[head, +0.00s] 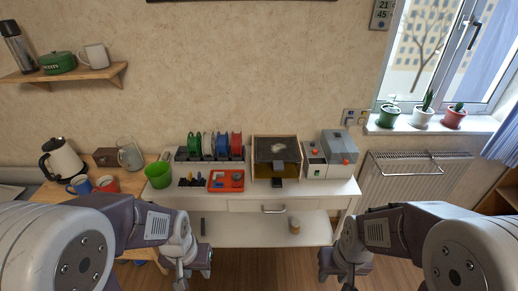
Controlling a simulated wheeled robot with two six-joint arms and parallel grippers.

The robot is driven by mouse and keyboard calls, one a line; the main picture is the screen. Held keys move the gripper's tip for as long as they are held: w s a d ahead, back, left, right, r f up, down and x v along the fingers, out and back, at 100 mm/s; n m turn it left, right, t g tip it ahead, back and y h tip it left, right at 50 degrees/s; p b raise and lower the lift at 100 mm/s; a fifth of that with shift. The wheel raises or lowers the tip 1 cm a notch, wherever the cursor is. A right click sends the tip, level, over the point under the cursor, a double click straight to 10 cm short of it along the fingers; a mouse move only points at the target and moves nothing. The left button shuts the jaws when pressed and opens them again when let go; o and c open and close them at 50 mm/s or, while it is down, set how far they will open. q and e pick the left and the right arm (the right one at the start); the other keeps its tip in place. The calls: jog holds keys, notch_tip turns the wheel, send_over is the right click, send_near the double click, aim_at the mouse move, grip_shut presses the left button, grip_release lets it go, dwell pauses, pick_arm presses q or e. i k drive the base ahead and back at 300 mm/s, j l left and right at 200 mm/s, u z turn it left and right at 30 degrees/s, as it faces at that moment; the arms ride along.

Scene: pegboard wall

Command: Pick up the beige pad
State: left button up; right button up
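I cannot clearly make out a beige pad. A small pale patch (278,149) lies on the dark top of the wooden box on the white table, but it is too small to identify. The red tray (226,187) on the same table holds a few small items, also too small to tell. My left gripper (182,284) hangs low at the bottom edge, in front of the table and well short of it. My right gripper (347,284) hangs likewise to the right. Both are cut off by the frame, so their fingers cannot be judged.
The white table (235,204) also bears several spools (222,145), a green bin (159,176), a grey-white machine (328,157) and the wooden box (256,158). A wooden side table with a kettle (62,160) adjoins at left. Floor between my arms is clear.

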aim_at(167, 156)
jog(key=i+j+z, duration=0.2)
jog(key=j, duration=0.35)
jog(key=i+j+z, duration=0.2)
jog(key=j, duration=0.35)
jog(key=i+j+z, duration=0.15)
jog(key=j, duration=0.4)
jog(key=i+j+z, duration=0.2)
jog(key=j, duration=0.4)
jog(key=j+z, duration=0.2)
jog(key=j, duration=0.4)
